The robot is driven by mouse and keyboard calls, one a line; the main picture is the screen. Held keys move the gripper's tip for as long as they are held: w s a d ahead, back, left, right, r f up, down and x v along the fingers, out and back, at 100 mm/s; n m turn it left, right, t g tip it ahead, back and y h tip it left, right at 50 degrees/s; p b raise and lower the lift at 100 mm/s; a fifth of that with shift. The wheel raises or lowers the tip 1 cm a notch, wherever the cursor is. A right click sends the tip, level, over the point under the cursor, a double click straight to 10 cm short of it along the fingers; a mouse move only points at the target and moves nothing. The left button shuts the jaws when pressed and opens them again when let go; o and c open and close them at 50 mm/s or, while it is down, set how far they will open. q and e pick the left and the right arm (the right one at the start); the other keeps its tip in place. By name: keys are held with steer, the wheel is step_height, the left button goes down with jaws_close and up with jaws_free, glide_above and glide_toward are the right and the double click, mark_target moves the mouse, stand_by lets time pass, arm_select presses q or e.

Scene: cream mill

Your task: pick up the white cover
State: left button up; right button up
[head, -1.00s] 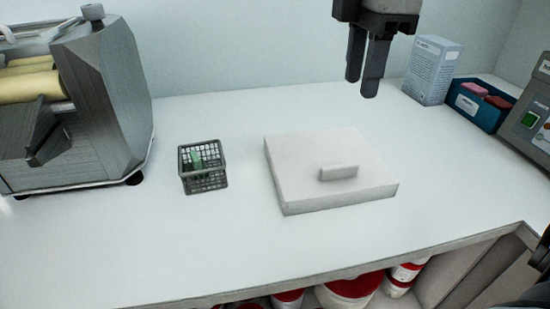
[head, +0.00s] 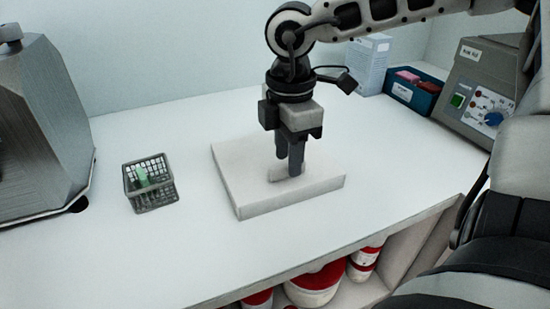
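The white cover (head: 238,178) is a flat, square white slab lying on the white counter. It has a small raised bar handle (head: 275,174) on top. My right gripper (head: 290,170) points straight down at the handle, with its two dark fingertips at handle height. The fingers partly hide the handle, and one finger is in front of the other. I cannot tell whether they press on the handle. The cover lies flat on the counter. My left gripper is not in view.
A grey wire basket (head: 151,190) with green items stands left of the cover. A metal machine (head: 40,120) is at far left. A box (head: 368,62), a blue bin (head: 412,97) and a grey control unit (head: 475,95) stand at right. Red-and-white tubs (head: 315,285) sit below the counter.

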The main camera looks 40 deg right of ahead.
steer(key=shift+f, duration=0.85)
jaws_close()
steer(key=shift+r, duration=0.15)
